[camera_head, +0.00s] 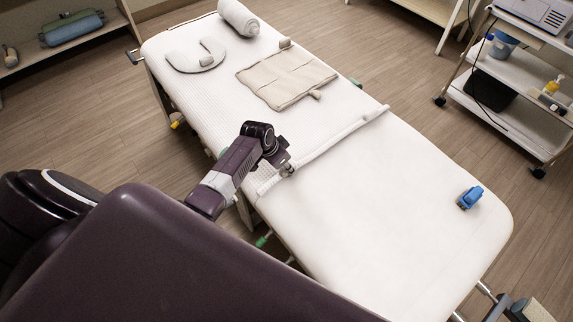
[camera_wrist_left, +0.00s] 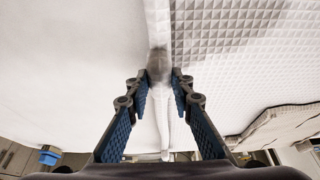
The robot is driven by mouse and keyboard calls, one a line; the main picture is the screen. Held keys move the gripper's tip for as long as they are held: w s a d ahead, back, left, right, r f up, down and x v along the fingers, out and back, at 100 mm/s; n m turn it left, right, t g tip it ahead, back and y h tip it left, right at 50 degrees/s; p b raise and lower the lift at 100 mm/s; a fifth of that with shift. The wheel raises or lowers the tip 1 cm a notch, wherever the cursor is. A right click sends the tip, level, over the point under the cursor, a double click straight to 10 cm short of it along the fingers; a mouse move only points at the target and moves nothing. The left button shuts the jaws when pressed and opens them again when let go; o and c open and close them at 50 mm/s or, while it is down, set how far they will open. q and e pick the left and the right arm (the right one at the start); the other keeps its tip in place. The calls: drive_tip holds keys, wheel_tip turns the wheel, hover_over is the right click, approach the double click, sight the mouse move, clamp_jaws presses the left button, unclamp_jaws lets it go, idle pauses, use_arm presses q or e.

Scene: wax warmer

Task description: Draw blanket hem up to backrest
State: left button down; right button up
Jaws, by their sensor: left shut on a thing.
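A white waffle-textured blanket (camera_head: 215,110) covers the upper-left part of the long padded table. Its thick rolled hem (camera_head: 335,138) runs across the table; the smooth white surface (camera_head: 400,200) lies bare to the lower right. My left gripper (camera_head: 287,169) is at the hem's near end, by the table's near side. In the left wrist view its two blue-padded fingers (camera_wrist_left: 160,85) are closed around the hem (camera_wrist_left: 158,30), with waffle cloth on the right and smooth surface on the left. I cannot tell which section is the backrest. My right gripper is out of view.
On the blanket lie a beige folded cloth (camera_head: 287,78), a U-shaped pillow (camera_head: 190,60) and a rolled towel (camera_head: 238,17). A blue object (camera_head: 469,197) sits on the bare section. A white trolley (camera_head: 520,105) stands on the right; the floor between is clear.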

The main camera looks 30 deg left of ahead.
use_arm(q)
drive_tip(key=c, duration=1.8)
unclamp_jaws()
drive_tip(key=shift+s+d+f, duration=0.1)
drive_tip(key=shift+s+d, duration=0.05)
drive_tip(key=shift+d, duration=0.15)
drive_tip(key=shift+c, duration=0.2)
drive_tip(key=shift+o, duration=0.8)
drive_tip(key=shift+a, duration=0.1)
drive_tip(key=shift+a+r, duration=0.1)
drive_tip(key=shift+r, duration=0.3)
drive_tip(key=v, duration=1.1)
drive_tip(key=shift+s, duration=0.25)
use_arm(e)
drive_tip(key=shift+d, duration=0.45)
use_arm(q)
drive_tip(key=shift+r, duration=0.1)
